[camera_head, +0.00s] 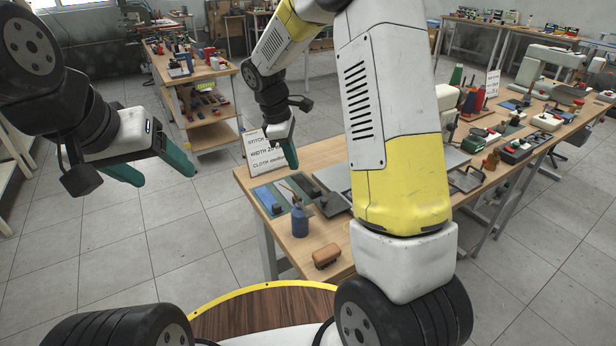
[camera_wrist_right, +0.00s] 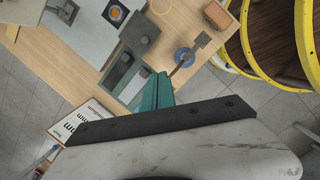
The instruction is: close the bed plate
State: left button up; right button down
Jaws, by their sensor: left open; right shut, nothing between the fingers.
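A light grey machine bed (camera_wrist_right: 85,35) lies on the wooden table in the right wrist view. It has a square opening with an orange disc (camera_wrist_right: 115,13) in it. A dark grey square piece with a small round spot (camera_wrist_right: 140,32) sits beside the opening. It looks like the bed plate, apart from the opening, but I cannot be sure. In the head view my arm hides much of the bed. My right gripper (camera_head: 291,166) is shut and empty above the table; its teal fingers (camera_wrist_right: 160,80) also show in the wrist view. My left gripper (camera_head: 166,177) is open and empty, above the floor.
A tray with dark and blue pieces (camera_head: 270,199) lies at the left edge. A printed sign (camera_head: 262,165) stands behind it. More machines fill the table's right side.

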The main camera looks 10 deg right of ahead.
jog(key=d+f, duration=0.1)
jog(key=f, duration=0.3)
jog(key=w+f+n, duration=0.1)
jog(key=f, duration=0.4)
jog(key=w+d+f+n+h, duration=0.1)
jog(key=f, duration=0.4)
jog(key=shift+w+d+f+g, duration=0.15)
jog(key=shift+d+g, duration=0.15)
jog(key=shift+d+f, duration=0.25)
jog(key=shift+d, duration=0.95)
jog(key=shift+s+d+f, duration=0.1)
jog(key=shift+s+d, duration=0.1)
jog(key=shift+d, duration=0.55)
send_over(340, 197)
jog(key=shift+w, duration=0.1)
jog(key=shift+d, duration=0.1)
